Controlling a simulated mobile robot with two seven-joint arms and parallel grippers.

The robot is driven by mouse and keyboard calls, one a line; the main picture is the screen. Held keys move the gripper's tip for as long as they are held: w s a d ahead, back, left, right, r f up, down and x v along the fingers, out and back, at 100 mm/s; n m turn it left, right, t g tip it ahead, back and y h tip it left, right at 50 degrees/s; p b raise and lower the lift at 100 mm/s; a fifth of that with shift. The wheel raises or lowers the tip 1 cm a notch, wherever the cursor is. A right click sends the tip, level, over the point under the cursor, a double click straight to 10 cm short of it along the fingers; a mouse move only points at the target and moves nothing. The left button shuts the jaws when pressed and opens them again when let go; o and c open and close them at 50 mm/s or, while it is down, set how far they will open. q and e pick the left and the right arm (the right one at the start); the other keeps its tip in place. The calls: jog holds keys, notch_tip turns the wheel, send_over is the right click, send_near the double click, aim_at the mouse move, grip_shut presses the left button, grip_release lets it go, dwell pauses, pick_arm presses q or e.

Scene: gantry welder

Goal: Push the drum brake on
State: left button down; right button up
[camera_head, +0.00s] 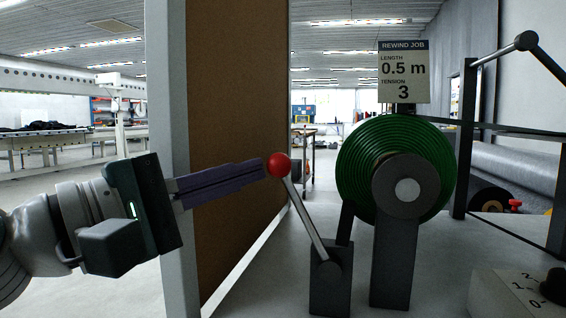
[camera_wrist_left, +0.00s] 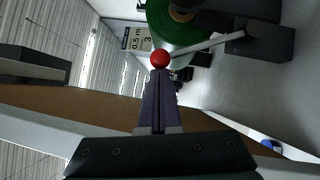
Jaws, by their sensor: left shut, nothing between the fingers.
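The drum (camera_head: 360,160) is wound with green material and stands on a dark post at the right of the head view; it also shows in the left wrist view (camera_wrist_left: 170,28). The brake lever (camera_head: 308,222) rises from a dark block (camera_head: 330,285) and leans to the left. Its red ball knob (camera_head: 278,165) is at the top, and the knob also shows in the left wrist view (camera_wrist_left: 160,58). My left gripper (camera_head: 262,167) is shut and empty. Its fingertips are at the left side of the knob, touching or very nearly so. My right gripper is out of view.
A brown panel with a pale post (camera_head: 170,120) stands just behind my left gripper. A sign (camera_head: 404,72) above the drum reads rewind job, length 0.5 m, tension 3. A numbered dial box (camera_head: 510,292) is at the lower right. A dark frame (camera_head: 463,140) stands right of the drum.

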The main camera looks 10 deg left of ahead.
pick_arm(q)
jog(key=d+r+m+g+y+p, duration=0.1)
jog(key=d+p, duration=0.6)
jog(key=p, duration=0.7)
notch_tip(320, 180, up, 2)
jog(key=m+g, duration=0.1)
jog(key=m, duration=0.2)
jog(key=shift+s+d+r+m+y, duration=0.15)
jog(key=shift+d+r+m+y, duration=0.1)
jog(key=shift+m+y, duration=0.05)
jog(key=shift+g, duration=0.3)
